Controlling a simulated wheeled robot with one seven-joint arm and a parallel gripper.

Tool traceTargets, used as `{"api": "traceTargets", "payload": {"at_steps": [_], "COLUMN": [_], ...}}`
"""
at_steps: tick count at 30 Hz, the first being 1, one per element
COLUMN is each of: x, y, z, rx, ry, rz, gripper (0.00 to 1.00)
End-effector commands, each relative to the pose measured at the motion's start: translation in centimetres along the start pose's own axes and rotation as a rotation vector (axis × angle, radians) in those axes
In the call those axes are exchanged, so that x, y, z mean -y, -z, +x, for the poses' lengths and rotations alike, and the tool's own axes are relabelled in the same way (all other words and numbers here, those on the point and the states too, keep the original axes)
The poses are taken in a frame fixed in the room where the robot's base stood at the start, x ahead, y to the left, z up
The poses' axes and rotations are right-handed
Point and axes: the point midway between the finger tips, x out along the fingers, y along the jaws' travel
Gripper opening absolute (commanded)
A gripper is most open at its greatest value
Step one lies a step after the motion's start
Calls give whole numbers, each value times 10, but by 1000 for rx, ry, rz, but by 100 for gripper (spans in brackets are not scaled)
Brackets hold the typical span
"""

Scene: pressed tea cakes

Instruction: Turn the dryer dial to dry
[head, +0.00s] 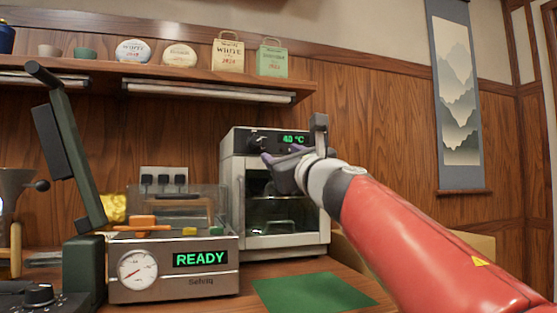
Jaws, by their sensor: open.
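The dryer (230,190) is a pale metal cabinet with a glass door, standing on the counter at the centre of the head view. Its dark top panel has a green display (293,139) that reads about 40 °C. A dark dial (257,143) sits on the panel to the left of the display. My gripper (268,160) is at the front of the dryer, its fingers just below and right of the dial. It is open, and I see nothing held in it. Whether a finger touches the dial cannot be told. My gripper and wrist hide part of the panel and door.
A steel machine (172,270) with a gauge and a "READY" display stands at front left, beside a dark lever press (70,150). A green mat (315,291) lies bare on the counter. A shelf (200,72) with tea cakes and bags hangs above the dryer.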

Motion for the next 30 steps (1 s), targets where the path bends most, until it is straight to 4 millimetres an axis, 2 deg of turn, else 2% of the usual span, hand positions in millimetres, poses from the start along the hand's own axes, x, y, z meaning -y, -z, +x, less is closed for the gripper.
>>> {"api": "traceTargets", "payload": {"at_steps": [1,4,8,18,23,30], "x": [-10,-17,-19,-20,-21,-22], "y": [-3,-8,-11,-12,-10,-10], "z": [5,12,26,78,87,87], "rx": [13,23,24,22,22,23], "ry": [-30,-58,-63,-60,-59,-59], "rz": [-86,-179,-193,-189,-188,-186], "gripper": [49,49,49,49,49,49]}}
